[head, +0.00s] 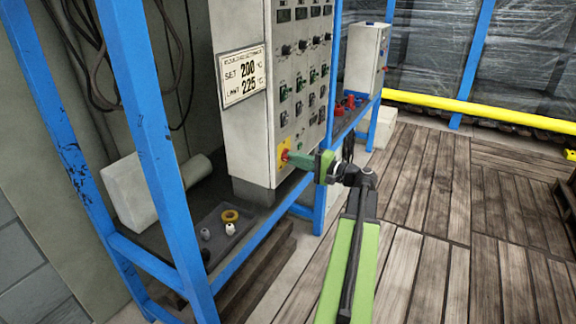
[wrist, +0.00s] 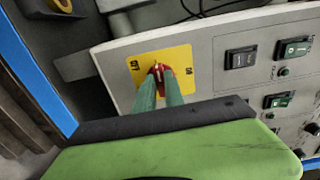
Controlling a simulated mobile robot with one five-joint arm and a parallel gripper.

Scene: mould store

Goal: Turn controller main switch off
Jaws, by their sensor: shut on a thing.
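The controller cabinet (head: 246,110) is a tall pale box with rows of switches on its front. Its main switch is a red rotary handle (wrist: 157,70) on a yellow plate (wrist: 179,60) low on that front. In the head view the yellow plate (head: 283,145) shows at the lower front, with the red handle partly hidden. My gripper (head: 290,158) reaches it from the right. In the wrist view the two green fingers of my gripper (wrist: 160,86) are shut on the red handle. Small black markings show at the plate's left and right; I cannot read them surely.
Blue frame posts (head: 142,110) stand left of the cabinet. A dark tray (head: 212,228) with a yellow ring and small white pieces lies on the shelf. Green-lit rocker switches (wrist: 279,100) sit close by my fingers. The wooden floor (head: 440,200) at right is clear.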

